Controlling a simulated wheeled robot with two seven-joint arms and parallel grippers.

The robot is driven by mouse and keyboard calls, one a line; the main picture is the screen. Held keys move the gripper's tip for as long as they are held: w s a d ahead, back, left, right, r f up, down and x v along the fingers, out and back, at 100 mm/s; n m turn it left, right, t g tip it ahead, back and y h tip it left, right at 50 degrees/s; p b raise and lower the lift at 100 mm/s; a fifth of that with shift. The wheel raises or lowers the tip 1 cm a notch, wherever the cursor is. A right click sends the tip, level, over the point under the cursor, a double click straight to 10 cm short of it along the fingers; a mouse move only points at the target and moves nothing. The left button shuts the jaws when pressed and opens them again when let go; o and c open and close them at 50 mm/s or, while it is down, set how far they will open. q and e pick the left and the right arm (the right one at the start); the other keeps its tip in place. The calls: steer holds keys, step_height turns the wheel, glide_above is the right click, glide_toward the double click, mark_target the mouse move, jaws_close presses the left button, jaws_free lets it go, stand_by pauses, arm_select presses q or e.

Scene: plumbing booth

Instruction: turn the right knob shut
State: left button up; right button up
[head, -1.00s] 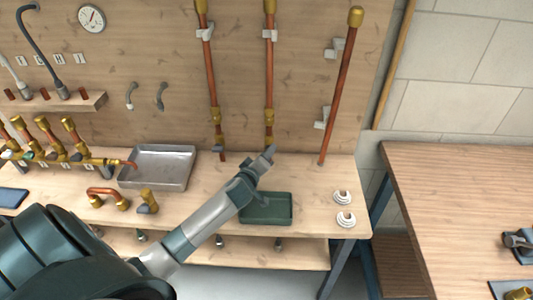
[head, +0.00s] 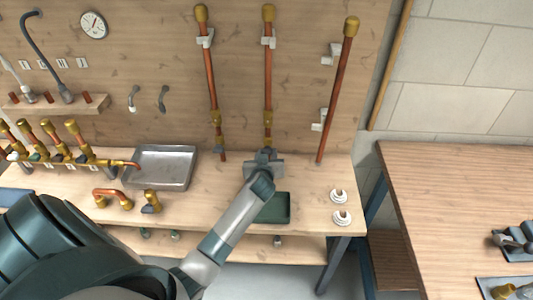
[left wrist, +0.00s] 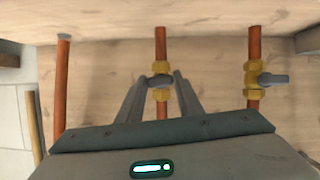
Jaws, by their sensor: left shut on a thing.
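Two copper pipes with brass valves run down the wall board. The right valve, on the middle pipe (head: 268,75), has a small grey knob (left wrist: 160,81), seen in the left wrist view. My left gripper (left wrist: 160,84) has a finger on each side of this knob and is shut on it. In the head view my left gripper (head: 264,154) covers the knob at the foot of the middle pipe. The left valve (left wrist: 251,78) has a grey knob (left wrist: 275,78) pointing sideways, apart from my gripper. My right gripper is not in view.
A third copper pipe (head: 338,90) stands at the right. A metal tray (head: 160,181) and a green tray (head: 285,210) are on the bench, with pipe fittings at the left and two white rings (head: 341,217) at the right. A second table (head: 450,190) is at the right.

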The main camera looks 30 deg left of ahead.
arm_select(q)
steer(key=shift+m, duration=0.4)
steer(key=shift+y, duration=0.3)
steer(key=o, duration=1.1)
steer(key=shift+d, duration=0.1)
steer(key=shift+r+b+v, duration=0.15)
steer(key=shift+b+v, duration=0.9)
steer(key=shift+v, duration=3.3)
steer(key=shift+r+b+v, duration=0.1)
steer(key=shift+b+v, duration=0.9)
steer(key=shift+v, duration=3.3)
steer(key=shift+w, duration=0.1)
